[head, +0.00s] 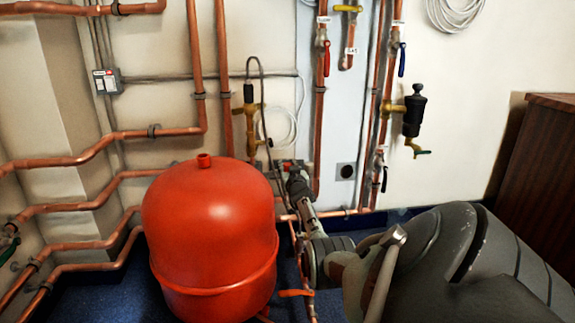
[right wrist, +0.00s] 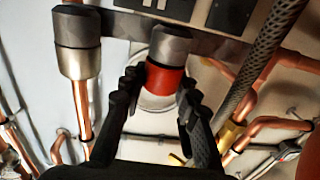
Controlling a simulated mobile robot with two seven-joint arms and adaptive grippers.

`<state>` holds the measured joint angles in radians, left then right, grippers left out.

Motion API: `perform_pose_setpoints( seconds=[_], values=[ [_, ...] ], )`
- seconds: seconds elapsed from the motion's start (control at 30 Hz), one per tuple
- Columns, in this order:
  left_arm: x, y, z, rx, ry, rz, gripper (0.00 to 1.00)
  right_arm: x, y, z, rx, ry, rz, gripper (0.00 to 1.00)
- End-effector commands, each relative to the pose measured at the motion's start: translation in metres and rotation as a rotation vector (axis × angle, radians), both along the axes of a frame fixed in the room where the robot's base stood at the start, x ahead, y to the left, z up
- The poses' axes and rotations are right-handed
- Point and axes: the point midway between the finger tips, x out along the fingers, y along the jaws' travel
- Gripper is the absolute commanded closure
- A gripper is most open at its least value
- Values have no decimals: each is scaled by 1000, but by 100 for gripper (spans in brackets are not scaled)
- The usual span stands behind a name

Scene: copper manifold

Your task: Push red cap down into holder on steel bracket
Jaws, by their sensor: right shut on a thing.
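In the right wrist view, the red cap (right wrist: 164,79) is between the two black fingers of my right gripper (right wrist: 161,82), which is shut on it. A grey metal cylinder (right wrist: 170,44) sits directly against the red cap, in front of the steel bracket (right wrist: 123,24). I cannot tell how deep the cap sits or whether the cylinder is its holder. In the head view, my right gripper (head: 289,170) reaches low on the wall behind the red tank, with its fingertips and the cap too small to make out. My left gripper is not in view.
A large red tank (head: 210,240) stands just left of my right arm. Copper pipes (head: 321,120) run up the wall close to the gripper. A second metal fitting (right wrist: 77,42) is left of the cap, and a braided hose (right wrist: 262,60) passes on the right.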

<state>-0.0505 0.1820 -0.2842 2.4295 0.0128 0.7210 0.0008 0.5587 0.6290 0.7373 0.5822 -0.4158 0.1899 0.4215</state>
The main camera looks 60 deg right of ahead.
Motion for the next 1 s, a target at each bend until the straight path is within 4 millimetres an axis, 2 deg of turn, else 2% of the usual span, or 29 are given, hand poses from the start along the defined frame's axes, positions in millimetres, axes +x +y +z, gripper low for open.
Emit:
perform_pose_setpoints(
  seconds=[0.33,0.37,0.53,1.0],
  values=[
    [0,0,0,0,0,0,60,0,0,-2,0,-1,0,90],
    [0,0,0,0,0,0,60,0,0,-2,0,-1,0,68],
    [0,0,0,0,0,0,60,0,0,-2,1,-1,0,47],
    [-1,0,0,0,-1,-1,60,-5,5,-3,-3,3,0,45]
  ],
)
